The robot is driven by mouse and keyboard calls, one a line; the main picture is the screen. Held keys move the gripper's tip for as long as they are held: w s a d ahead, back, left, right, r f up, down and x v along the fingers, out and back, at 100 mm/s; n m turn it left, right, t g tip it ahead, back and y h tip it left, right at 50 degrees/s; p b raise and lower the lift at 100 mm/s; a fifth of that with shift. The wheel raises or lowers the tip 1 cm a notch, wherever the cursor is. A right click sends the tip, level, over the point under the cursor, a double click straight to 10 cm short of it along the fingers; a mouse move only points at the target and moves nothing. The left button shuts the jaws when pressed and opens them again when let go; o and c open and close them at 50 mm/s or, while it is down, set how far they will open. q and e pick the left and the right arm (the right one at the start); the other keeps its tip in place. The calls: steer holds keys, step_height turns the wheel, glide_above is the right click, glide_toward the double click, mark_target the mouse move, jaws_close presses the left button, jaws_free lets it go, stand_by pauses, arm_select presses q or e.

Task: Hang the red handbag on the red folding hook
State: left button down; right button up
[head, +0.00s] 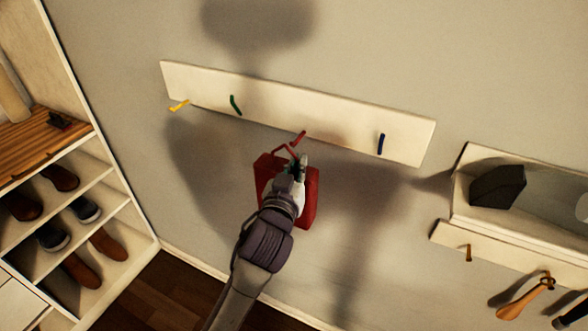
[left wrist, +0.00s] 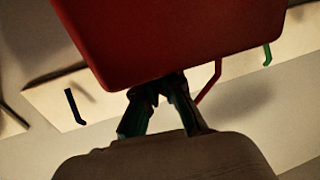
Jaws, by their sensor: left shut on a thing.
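The red handbag (head: 311,202) hangs upright in front of the wall, below the white hook board (head: 335,125). My left gripper (head: 299,164) is shut on it near its top and covers its middle. The bag's thin handle (head: 282,150) rises just below the red folding hook (head: 298,138), which sticks out from the board. I cannot tell whether handle and hook touch. In the left wrist view the bag (left wrist: 190,40) fills the top middle, against my fingers (left wrist: 160,98), with the red hook (left wrist: 209,83) right of them. My right gripper is not in view.
The board also bears a yellow hook (head: 179,105), a green hook (head: 235,105) and a blue hook (head: 381,143). A shoe shelf (head: 115,205) stands at left. A wall shelf (head: 465,205) with a dark object (head: 497,186) is at right. Wall below the board is bare.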

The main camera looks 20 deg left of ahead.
arm_select(q)
steer(key=shift+w+d+f+b, duration=0.1)
steer(key=shift+w+d+b, duration=0.15)
steer(key=shift+w, duration=0.65)
steer(key=shift+w+d+r+b, duration=0.1)
steer(key=shift+w+b, duration=0.2)
steer(key=shift+w, duration=0.6)
steer(key=shift+w+d+f+b, duration=0.1)
steer(key=shift+w+d+b, duration=0.15)
steer(key=shift+w, duration=0.65)
steer(key=shift+w+d+f+b, duration=0.1)
steer(key=shift+w+f+b, duration=0.45)
steer(key=shift+w, duration=0.05)
